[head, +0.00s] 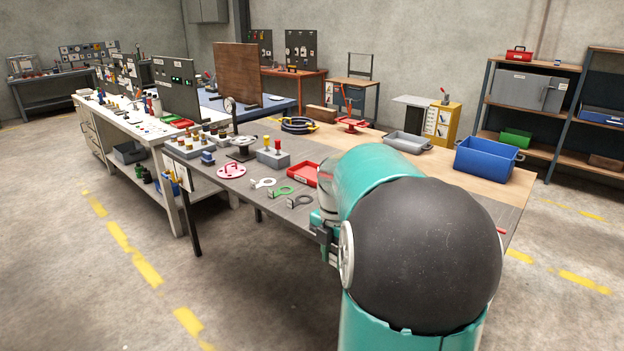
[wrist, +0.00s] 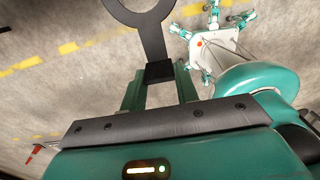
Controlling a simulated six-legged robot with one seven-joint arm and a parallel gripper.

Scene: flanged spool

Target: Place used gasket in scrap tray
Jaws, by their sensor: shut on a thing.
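My gripper (wrist: 159,82) is shut on the black block-like tab of a dark flat ring, which looks like the used gasket (wrist: 151,34). The ring sticks out beyond the fingertips and its top is cut off by the wrist view's edge. Floor shows behind it. In the head view my arm hides the fingertips and the held ring. A red tray (head: 303,174), perhaps the scrap tray, lies on the grey tabletop, partly hidden behind my arm. White (head: 263,183), green (head: 281,191) and dark grey (head: 300,202) ring pieces lie in front of it.
A grey block with red and yellow knobs (head: 273,158), a gauge stand (head: 240,148) and a pink-red disc (head: 231,171) stand left of the tray. A blue bin (head: 487,158) and a grey bin (head: 407,142) sit at the back right. Floor (head: 150,310) in front is clear.

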